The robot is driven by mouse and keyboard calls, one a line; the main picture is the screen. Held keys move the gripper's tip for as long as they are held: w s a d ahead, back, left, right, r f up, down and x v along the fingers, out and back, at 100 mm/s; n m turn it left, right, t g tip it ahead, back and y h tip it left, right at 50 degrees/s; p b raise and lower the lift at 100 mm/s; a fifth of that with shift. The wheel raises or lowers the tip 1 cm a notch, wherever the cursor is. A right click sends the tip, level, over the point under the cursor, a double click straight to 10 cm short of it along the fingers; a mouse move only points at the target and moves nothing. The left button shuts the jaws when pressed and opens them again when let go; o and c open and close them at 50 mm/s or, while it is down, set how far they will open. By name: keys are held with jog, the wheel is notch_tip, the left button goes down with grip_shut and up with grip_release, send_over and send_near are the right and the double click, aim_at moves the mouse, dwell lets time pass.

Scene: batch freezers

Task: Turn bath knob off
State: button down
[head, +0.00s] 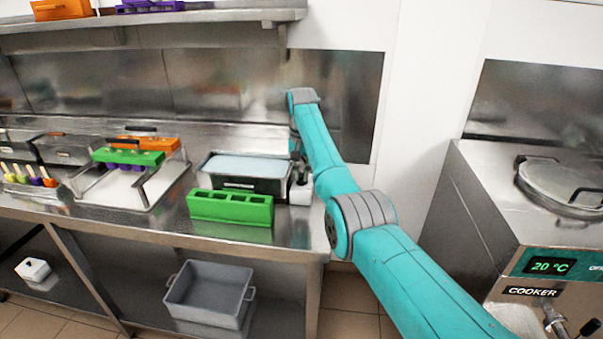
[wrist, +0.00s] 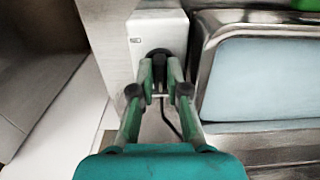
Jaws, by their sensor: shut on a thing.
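The bath (head: 250,165) with pale blue liquid sits near the right end of the steel counter, and its edge also shows at the right of the wrist view (wrist: 262,80). A white control box (head: 301,193) is attached at its right end; the wrist view shows it from above (wrist: 170,25). The dark bath knob (wrist: 158,56) is on the box's face, partly hidden by my fingers. My gripper (wrist: 160,62) is shut on the knob. In the head view my arm hides most of the gripper. The knob's setting cannot be read.
A green mold (head: 230,207) stands in front of the bath. A tray with a green mold (head: 127,157) and an orange one (head: 143,142) is to the left. The cooker (head: 540,240) stands at the right. A grey bin (head: 210,292) is on the lower shelf.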

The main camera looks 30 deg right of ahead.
aim_at(302, 175)
dwell(0.3)
jog(key=c, duration=1.2)
grip_release()
jog(key=shift+o, duration=0.2)
jog(key=shift+r, duration=0.1)
notch_tip(302, 175, up, 12)
